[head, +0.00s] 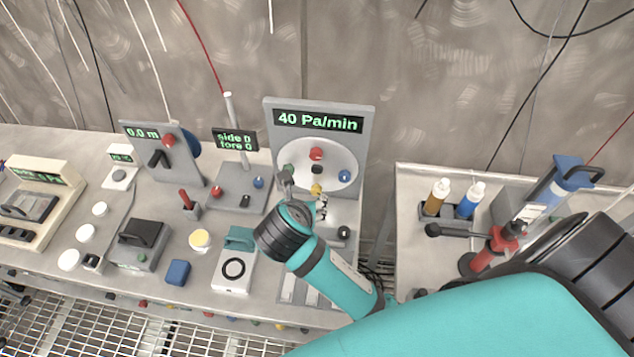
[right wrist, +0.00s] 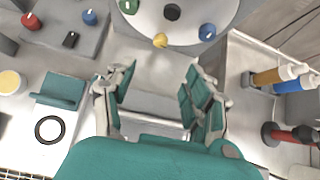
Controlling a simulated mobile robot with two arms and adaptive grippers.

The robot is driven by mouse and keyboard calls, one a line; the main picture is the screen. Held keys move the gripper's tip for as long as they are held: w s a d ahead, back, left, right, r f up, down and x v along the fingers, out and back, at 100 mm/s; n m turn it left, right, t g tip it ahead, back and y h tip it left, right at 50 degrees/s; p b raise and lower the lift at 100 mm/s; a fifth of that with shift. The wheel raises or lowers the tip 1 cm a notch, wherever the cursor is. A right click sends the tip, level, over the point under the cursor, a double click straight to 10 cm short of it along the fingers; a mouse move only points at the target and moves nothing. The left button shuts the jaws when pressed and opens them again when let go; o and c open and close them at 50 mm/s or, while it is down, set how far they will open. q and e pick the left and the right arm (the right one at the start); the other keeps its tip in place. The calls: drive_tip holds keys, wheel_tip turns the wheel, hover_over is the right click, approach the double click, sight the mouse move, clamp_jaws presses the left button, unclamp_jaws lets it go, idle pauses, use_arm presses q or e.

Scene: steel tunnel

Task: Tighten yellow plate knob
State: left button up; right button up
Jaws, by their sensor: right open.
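The yellow plate knob (head: 316,189) sits at the lower rim of a round white plate (head: 336,158) on an upright grey panel. Part of my right arm and gripper lies just below it in the head view. The yellow knob also shows in the right wrist view (right wrist: 160,40), at top centre, beyond the fingertips. My right gripper (right wrist: 157,82) is open and empty, its two fingers spread below the knob and apart from it. The plate also carries a red knob (head: 316,153), a blue knob (head: 344,176), a green knob (head: 289,170) and a black centre (head: 317,170). My left gripper is not in view.
The panel's display (head: 318,121) reads "40 Pa/min". A white box with a black ring (head: 234,269) and a teal block stand left of my gripper. A grey plate with small knobs (head: 238,186) is farther left. Bottles (head: 437,197) and a red-handled tool (head: 494,248) stand on the right bench.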

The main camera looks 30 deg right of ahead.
approach(316, 192)
drive_tip(key=w+f, duration=0.1)
drive_tip(key=x, duration=0.6)
drive_tip(key=shift+w+d+f, duration=0.1)
drive_tip(key=shift+d+f, duration=0.05)
drive_tip(key=shift+d, duration=0.3)
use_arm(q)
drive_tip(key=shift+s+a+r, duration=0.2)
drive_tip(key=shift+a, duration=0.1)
use_arm(e)
drive_tip(key=shift+w+d+f, duration=0.25)
drive_tip(key=shift+w+f, duration=0.1)
drive_tip(key=shift+f, duration=0.05)
